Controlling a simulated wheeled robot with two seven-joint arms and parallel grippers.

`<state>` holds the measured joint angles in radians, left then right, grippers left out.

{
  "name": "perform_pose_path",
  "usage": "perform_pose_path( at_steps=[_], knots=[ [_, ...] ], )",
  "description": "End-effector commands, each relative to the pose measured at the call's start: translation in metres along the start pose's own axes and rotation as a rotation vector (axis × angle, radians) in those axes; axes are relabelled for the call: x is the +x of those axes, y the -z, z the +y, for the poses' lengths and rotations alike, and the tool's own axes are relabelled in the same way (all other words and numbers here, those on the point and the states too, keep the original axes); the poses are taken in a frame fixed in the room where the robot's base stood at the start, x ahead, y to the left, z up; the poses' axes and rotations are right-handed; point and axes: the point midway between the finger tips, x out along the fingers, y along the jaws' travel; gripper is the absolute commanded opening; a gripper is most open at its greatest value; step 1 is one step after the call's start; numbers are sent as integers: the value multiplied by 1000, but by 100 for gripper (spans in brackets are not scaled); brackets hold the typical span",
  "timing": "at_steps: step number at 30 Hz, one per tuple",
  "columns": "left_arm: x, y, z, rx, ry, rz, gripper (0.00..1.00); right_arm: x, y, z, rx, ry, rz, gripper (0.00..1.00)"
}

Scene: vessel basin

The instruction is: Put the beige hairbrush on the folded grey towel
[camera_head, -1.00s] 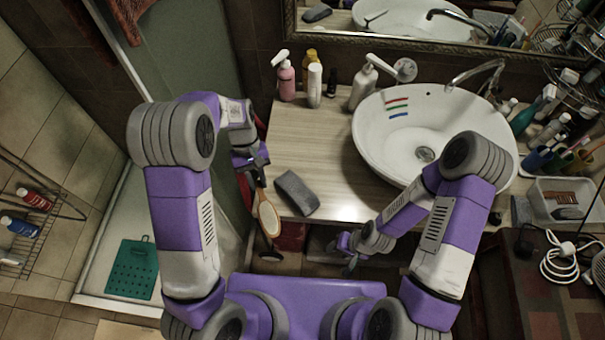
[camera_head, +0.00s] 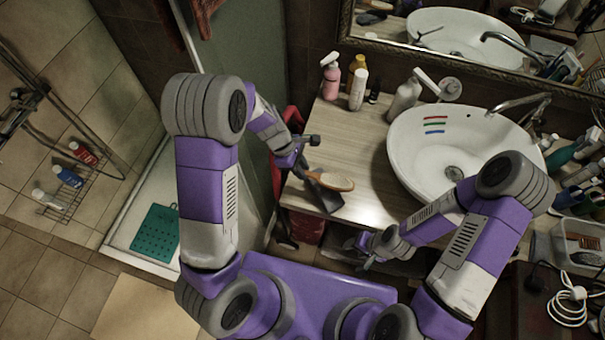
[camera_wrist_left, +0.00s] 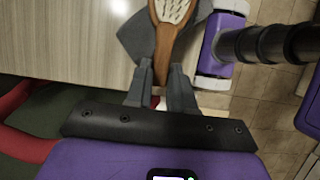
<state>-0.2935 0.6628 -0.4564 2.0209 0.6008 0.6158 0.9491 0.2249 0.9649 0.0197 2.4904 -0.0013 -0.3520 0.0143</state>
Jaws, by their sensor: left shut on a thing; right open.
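The beige hairbrush (camera_head: 334,182) has a pale oval head and a brown handle. My left gripper (camera_head: 304,169) is shut on its handle, as the left wrist view shows, with the handle (camera_wrist_left: 163,52) between the fingers (camera_wrist_left: 162,72). The folded grey towel (camera_head: 323,200) lies at the front left edge of the counter. The brush head is over the towel and partly hides it. In the left wrist view the towel (camera_wrist_left: 137,36) shows beneath the brush. I cannot tell whether they touch. My right gripper (camera_head: 368,260) is open and empty below the counter's front edge.
A white basin (camera_head: 405,150) stands on the wooden counter (camera_head: 350,135). A pink spray bottle (camera_head: 331,80), a white bottle (camera_head: 357,92) and a pump bottle (camera_head: 404,100) stand at the back. The counter between towel and bottles is clear.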

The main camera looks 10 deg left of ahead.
Motion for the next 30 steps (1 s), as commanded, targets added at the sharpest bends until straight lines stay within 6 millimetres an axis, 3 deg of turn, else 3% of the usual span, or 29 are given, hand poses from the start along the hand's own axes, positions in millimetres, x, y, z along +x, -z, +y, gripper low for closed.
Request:
perform_pose_path(
  at_steps=[7,18,19,23,30],
  knots=[
    [30,14,0,-2,2,0,0,8,0,3,0,0,0,51],
    [34,15,0,2,0,-1,0,9,0,4,0,0,0,51],
    [34,15,0,2,0,0,26,9,0,3,0,0,0,51],
    [33,14,0,2,0,0,46,8,0,3,0,0,0,51],
    [33,14,0,2,1,0,48,8,0,3,0,0,0,51]
  ],
)
